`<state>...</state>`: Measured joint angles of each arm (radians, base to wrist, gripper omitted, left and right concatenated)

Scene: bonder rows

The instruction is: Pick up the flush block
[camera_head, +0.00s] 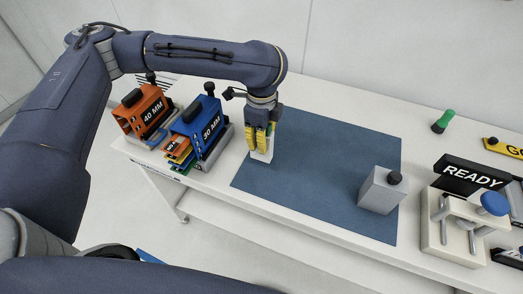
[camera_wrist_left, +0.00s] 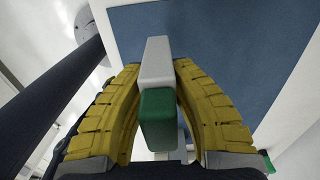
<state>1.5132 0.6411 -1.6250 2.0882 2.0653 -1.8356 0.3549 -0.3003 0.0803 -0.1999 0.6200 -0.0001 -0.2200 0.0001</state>
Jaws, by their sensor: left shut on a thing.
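My left gripper (camera_head: 261,143) is over the left part of the blue mat (camera_head: 310,150), with yellow fingers pointing down. It is shut on a pale block with a green end (camera_head: 261,157), likely the flush block, though no label shows on it. In the left wrist view the fingers press on both sides of this block (camera_wrist_left: 156,60), and its green end faces the camera. In the head view the fingers hide its upper part. I cannot tell whether its lower end touches the mat. My right gripper is not in view.
An orange "40 MM" holder (camera_head: 143,112) and a blue "30 MM" holder (camera_head: 203,130) stand left of the gripper. A grey block with a black knob (camera_head: 381,191) stands on the mat's right. A "READY" sign (camera_head: 471,175) and a clamp fixture (camera_head: 455,235) are farther right. The mat's middle is clear.

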